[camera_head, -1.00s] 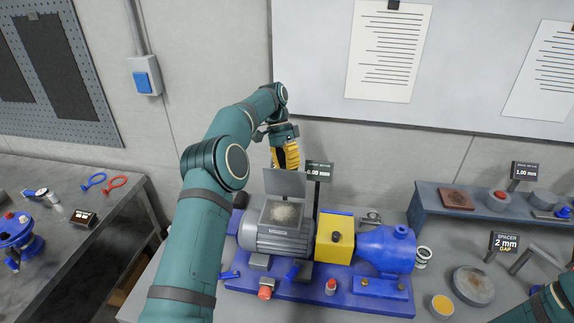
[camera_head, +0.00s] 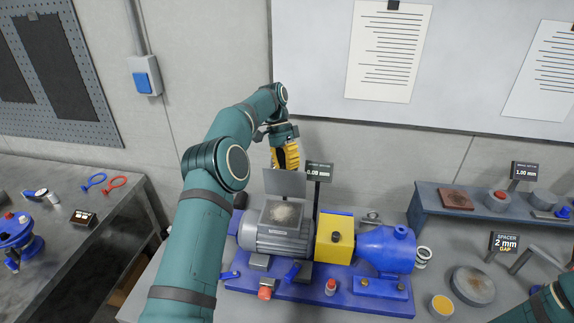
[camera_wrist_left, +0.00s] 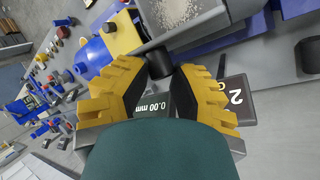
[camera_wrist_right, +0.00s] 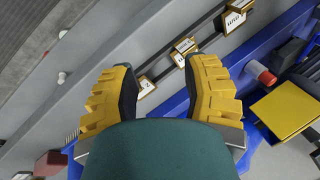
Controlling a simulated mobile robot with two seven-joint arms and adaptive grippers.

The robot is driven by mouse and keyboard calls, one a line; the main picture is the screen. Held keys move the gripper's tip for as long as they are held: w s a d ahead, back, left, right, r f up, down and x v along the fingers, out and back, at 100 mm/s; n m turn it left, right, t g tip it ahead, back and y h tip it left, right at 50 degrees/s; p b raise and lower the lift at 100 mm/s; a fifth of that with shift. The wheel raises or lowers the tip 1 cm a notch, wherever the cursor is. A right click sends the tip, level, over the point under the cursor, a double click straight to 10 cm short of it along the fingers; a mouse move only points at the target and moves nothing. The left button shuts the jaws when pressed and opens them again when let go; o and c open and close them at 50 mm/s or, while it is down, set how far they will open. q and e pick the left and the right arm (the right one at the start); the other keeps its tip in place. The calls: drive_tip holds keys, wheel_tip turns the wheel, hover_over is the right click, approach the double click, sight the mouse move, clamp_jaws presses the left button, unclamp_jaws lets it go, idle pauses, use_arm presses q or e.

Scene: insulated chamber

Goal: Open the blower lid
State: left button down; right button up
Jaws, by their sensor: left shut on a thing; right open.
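The blower is the grey motor-like unit (camera_head: 276,240) on a blue base in the head view. Its grey lid (camera_head: 284,183) stands upright behind the open top, where pale speckled material (camera_head: 281,213) shows; that material also shows in the left wrist view (camera_wrist_left: 174,10). My left gripper (camera_head: 287,157) is behind and above the lid. In the left wrist view its yellow fingers (camera_wrist_left: 163,88) are shut around a dark round knob (camera_wrist_left: 158,63) at the lid's edge. My right gripper (camera_wrist_right: 160,80) is open and empty in the right wrist view; the head view does not show its fingers.
A yellow block (camera_head: 335,239) and a blue pump-like housing (camera_head: 386,249) sit right of the blower. A small display sign (camera_head: 319,169) stands close to my left gripper. A raised grey shelf (camera_head: 432,205) holds small parts at right. The wall is close behind.

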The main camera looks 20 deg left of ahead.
use_arm(q)
drive_tip(key=c, duration=1.1)
unclamp_jaws()
drive_tip(key=shift+s+a+f, duration=0.1)
drive_tip(key=shift+a+f, duration=0.1)
drive_tip(key=shift+f, duration=0.5)
drive_tip(key=shift+w+a+f, duration=0.1)
drive_tip(key=shift+w, duration=0.1)
use_arm(e)
drive_tip(key=shift+w+a+f, duration=0.1)
drive_tip(key=shift+w+a, duration=0.05)
use_arm(q)
drive_tip(key=shift+w+r, duration=0.1)
drive_tip(key=shift+r, duration=0.1)
drive_tip(key=shift+r, duration=0.15)
